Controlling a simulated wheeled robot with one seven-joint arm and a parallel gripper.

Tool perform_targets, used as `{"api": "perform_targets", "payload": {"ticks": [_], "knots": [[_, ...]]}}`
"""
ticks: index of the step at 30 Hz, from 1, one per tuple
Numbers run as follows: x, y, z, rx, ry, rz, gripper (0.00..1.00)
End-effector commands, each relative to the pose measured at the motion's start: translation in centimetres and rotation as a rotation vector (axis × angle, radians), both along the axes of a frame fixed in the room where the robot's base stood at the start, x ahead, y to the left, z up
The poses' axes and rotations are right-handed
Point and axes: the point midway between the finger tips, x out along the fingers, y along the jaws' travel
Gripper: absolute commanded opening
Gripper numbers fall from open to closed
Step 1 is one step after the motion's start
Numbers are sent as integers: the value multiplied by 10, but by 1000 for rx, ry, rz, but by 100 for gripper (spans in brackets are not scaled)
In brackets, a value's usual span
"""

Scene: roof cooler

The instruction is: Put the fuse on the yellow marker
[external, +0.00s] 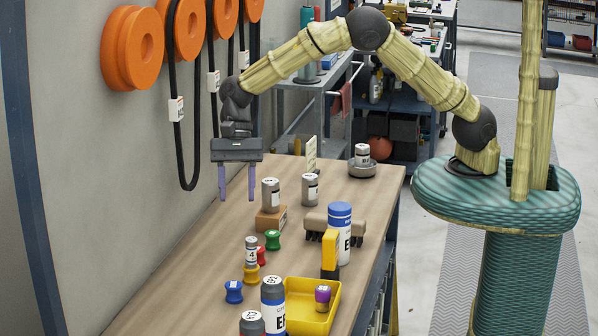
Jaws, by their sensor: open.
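Several small grey cylinders with pale labels are in view, and I cannot tell which is the fuse. One cylinder (251,248) is directly above the yellow marker (252,274), a small spool shape; it looks to stand on it, though it could be just behind. Another cylinder (271,192) stands on a wooden block (268,221). A third cylinder (310,190) stands upright on the bench, and a fourth cylinder (362,153) is in a round grey dish (362,171). My gripper (237,195) is open and empty, pointing down, left of the block.
Green (272,240), red (261,256) and blue (234,292) spools stand on the bench (200,275). A yellow tray (310,320) holds a purple item (323,297). A blue-capped bottle (340,225), brush (318,223) and dark bottle (273,305) stand nearby. Hoses hang along the left wall.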

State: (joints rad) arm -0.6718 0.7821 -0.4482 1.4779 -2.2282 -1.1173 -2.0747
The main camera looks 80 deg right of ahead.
Motion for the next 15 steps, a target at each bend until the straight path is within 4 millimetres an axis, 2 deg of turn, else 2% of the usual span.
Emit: {"api": "perform_targets", "payload": {"ticks": [4, 8, 11, 15], "knots": [[27, -10, 33, 179, 67, -475, 45], [53, -35, 62, 353, 188, -955, 45], [68, -66, 80, 485, 312, -1319, 45], [75, -123, 95, 668, 524, -1822, 45]]}}
